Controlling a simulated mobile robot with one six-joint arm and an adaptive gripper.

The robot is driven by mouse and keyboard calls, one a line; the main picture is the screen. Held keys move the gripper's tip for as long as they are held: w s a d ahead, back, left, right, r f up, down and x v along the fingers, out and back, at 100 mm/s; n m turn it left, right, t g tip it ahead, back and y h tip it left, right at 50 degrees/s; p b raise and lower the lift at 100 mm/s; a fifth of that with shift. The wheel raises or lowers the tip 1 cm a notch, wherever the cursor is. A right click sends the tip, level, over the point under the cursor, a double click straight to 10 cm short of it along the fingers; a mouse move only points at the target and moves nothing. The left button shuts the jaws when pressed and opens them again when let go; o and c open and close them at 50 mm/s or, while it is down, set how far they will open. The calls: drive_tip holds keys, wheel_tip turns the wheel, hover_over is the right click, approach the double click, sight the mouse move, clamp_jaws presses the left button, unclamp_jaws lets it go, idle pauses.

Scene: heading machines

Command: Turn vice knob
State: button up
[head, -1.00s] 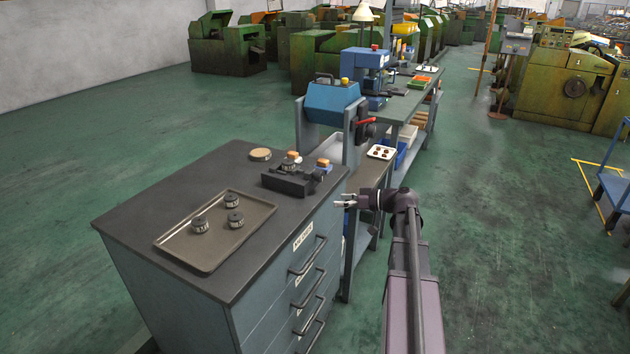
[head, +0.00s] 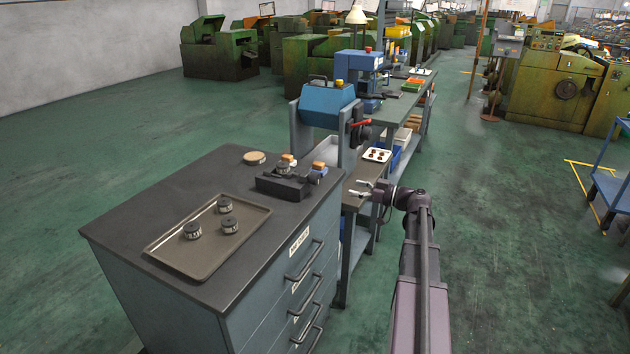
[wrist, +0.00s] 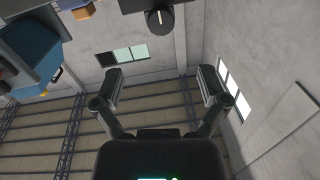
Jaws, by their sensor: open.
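The dark vice (head: 285,186) sits on the cabinet top near its back right edge. In the wrist view, which looks upside down, a black round knob with a pale line (wrist: 159,20) shows at the top centre, below a dark body. My gripper (head: 361,189) is to the right of the vice and beyond the cabinet's edge, in free air. It is open and empty; in the wrist view its two fingers (wrist: 164,84) are spread, with the knob above and beyond them, not touching. The knob is too small to tell clearly in the head view.
A tray (head: 175,262) with several dark round parts lies on the grey cabinet (head: 118,222). A round wooden disc (head: 255,158) lies behind the vice. A blue machine with a red handle (head: 327,100) stands just behind.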

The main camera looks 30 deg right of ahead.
sight(318, 180)
drive_tip(key=x, duration=1.3)
drive_tip(key=c, duration=1.1)
